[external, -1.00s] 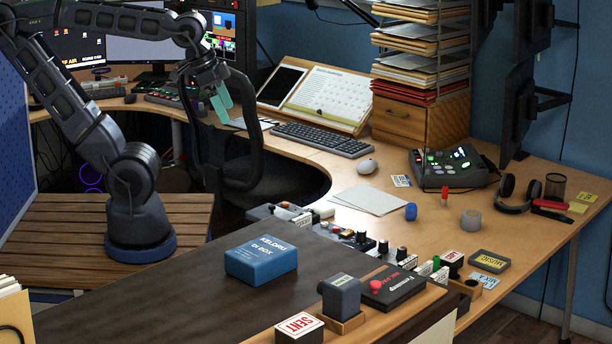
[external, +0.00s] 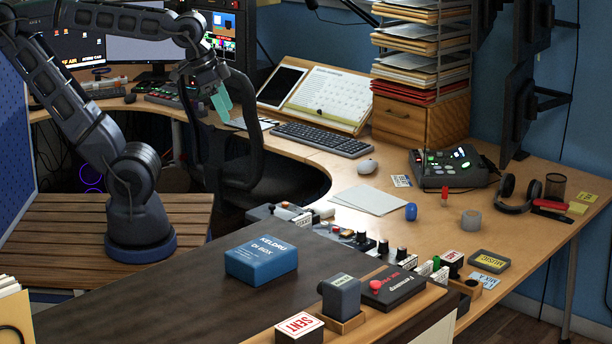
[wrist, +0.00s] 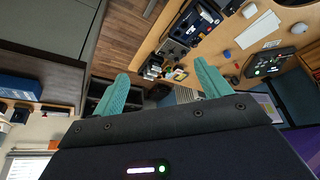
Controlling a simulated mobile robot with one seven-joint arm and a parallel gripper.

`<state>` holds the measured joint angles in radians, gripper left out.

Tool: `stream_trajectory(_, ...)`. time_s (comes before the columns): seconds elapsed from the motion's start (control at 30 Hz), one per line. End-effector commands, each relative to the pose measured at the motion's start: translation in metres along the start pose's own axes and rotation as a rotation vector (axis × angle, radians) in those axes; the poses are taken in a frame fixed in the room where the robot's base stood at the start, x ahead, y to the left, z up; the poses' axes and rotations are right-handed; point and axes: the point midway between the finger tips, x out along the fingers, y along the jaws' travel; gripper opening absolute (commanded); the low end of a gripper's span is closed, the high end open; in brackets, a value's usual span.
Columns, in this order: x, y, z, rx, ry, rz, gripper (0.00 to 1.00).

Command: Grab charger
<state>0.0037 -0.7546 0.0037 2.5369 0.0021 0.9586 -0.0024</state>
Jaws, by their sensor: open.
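No object in view is clearly recognisable as a charger. Among the small items on the front counter, a dark block (external: 341,296) stands in a wooden holder, its label too small to read. My gripper (external: 221,101) hangs in the air above the chair area at the left, far from the counter items. In the wrist view its two teal fingers (wrist: 163,85) are spread apart with nothing between them.
A blue box (external: 261,261) lies on the dark counter, with a black box (external: 389,288) to its right. Several small devices line the counter's back edge. Beyond are a keyboard (external: 320,139), a mouse (external: 367,166) and a lit control console (external: 449,167). The dark countertop's left part is clear.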

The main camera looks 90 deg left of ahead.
Motion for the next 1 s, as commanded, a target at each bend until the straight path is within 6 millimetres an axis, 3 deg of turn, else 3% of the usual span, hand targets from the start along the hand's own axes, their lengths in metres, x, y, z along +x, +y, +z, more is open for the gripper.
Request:
stream_trajectory(0.17, 0.003, -0.004, -0.009, -0.014, -0.009, -0.006, 0.76)
stream_trajectory(0.47, 0.028, -0.033, -0.062, -0.098, -0.062, -0.041, 0.76)
stream_trajectory(1.0, 0.110, -0.122, -0.146, -0.269, -0.165, -0.094, 0.76)
